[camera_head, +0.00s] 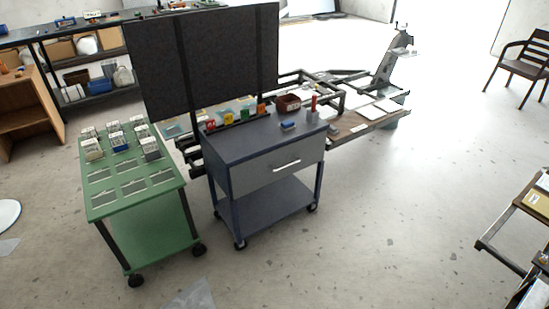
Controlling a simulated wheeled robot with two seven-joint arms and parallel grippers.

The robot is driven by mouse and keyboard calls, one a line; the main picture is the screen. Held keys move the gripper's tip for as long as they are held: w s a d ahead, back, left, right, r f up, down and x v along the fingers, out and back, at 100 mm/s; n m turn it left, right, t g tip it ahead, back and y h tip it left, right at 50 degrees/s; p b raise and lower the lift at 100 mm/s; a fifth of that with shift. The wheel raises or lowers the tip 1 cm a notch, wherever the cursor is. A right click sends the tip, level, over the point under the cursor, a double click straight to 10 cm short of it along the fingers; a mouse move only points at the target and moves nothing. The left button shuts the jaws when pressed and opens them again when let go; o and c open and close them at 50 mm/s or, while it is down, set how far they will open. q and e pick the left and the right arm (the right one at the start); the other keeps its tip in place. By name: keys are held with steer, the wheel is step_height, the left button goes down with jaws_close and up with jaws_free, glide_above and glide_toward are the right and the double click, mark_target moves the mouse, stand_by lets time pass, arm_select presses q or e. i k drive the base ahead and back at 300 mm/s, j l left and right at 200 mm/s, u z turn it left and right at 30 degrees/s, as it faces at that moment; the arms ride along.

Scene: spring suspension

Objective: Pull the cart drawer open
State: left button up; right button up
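The cart (243,143) is dark blue and stands on casters near the middle of the view. Its drawer (255,175) has a grey front just under the cart top and looks closed, its front flush with the frame. A white bar handle (287,165) runs across the drawer front and faces the open floor. Neither of my grippers is in view, and nothing touches the handle.
A green cart (103,205) with small boxes stands close on the left. A dark panel (200,60) rises behind the cart. Small items lie on the cart top. A table (530,200) is at the right edge. The floor (350,230) in front is clear.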

mark_target(249, 175)
steer(key=i+u, duration=0.15)
steer(key=i, duration=0.65)
steer(key=i+l, duration=0.2)
steer(key=l, duration=0.15)
steer(key=i+l+u, duration=0.15)
steer(key=i+l, duration=0.3)
steer(key=l, duration=0.25)
steer(key=i+l, duration=0.15)
steer(key=l, duration=0.4)
steer(key=i+l+u, duration=0.15)
steer(key=l, duration=0.95)
steer(key=i+u, duration=0.05)
